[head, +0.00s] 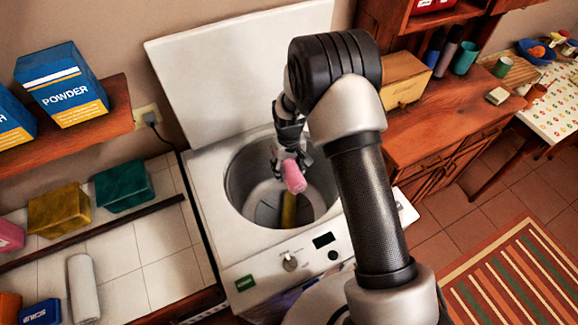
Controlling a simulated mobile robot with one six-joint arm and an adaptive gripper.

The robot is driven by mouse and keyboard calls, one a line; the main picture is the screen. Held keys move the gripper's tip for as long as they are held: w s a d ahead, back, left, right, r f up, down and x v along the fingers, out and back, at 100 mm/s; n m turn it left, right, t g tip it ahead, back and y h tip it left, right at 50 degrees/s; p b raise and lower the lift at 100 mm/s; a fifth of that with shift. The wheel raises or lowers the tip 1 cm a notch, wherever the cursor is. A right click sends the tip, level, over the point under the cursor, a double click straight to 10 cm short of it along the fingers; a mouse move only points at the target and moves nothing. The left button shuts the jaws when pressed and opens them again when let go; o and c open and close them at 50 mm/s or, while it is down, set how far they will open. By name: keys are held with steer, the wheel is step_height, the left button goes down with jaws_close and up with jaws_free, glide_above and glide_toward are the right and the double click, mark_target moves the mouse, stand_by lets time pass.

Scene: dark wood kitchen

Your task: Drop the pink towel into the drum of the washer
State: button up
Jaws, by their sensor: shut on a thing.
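The pink towel (293,177) is a small rolled bundle held in my gripper (283,160). My gripper is shut on its upper end, and the towel hangs tilted over the open drum (239,188). How deep the towel sits relative to the drum's rim is hard to tell. The washer (205,190) is white and top-loading, with its lid (215,70) raised against the wall. A yellow-brown thing (288,212) shows inside the drum below the towel. My arm hides the right part of the washer.
A shelf at left holds blue powder boxes (62,85). Below it are yellow (58,209) and green (124,186) bundles and a white roll (83,290). A wooden cabinet (440,125) with a wooden box (403,80) stands at right. A striped rug (520,280) lies on the floor.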

mark_target(289, 164)
steer(key=shift+r, duration=0.1)
steer(key=o, duration=1.2)
step_height(289, 164, up, 12)
